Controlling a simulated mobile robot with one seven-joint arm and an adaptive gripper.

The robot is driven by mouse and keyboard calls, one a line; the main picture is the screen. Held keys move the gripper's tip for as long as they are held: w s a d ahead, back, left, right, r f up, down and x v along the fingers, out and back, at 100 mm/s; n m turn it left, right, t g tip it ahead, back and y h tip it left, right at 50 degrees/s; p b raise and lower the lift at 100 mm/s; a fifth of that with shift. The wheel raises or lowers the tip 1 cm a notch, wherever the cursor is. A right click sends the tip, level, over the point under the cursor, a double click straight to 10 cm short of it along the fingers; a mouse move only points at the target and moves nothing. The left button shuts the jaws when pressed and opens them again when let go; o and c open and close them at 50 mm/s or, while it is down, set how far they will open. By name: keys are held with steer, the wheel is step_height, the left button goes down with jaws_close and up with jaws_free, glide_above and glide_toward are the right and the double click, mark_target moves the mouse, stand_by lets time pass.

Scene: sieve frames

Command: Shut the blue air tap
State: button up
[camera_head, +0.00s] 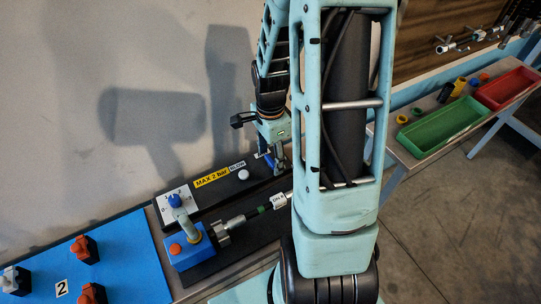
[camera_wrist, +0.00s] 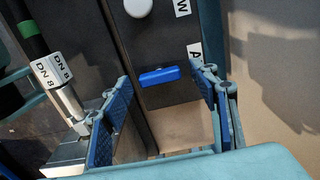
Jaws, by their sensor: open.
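The blue air tap (camera_wrist: 159,76) shows in the wrist view as a short blue bar handle on a dark panel. It lies nearly level across the picture, next to a partly hidden white label starting with A (camera_wrist: 194,52). My gripper (camera_wrist: 166,88) is open, with one blue-padded finger on each side of the handle in the picture. No contact shows, and I cannot tell how far the fingertips are above the handle. In the head view my gripper (camera_head: 277,158) is over the right part of the dark panel, and the tap is not clearly visible there.
A white button (camera_wrist: 138,7) sits beside the tap on the panel. A pipe with a DN 8 tag (camera_wrist: 54,70) runs close by my left finger. A blue box with an orange button (camera_head: 176,249) and a blue knob (camera_head: 174,200) stand left. The wall is behind.

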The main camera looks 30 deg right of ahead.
steer(key=shift+c, duration=0.4)
steer(key=c, duration=1.1)
steer(key=n+b, duration=0.1)
steer(key=n, duration=0.3)
steer(key=shift+n, duration=0.4)
steer(key=n+b, duration=0.1)
steer(key=n, duration=0.8)
steer(key=shift+b, duration=0.35)
steer(key=shift+n, duration=2)
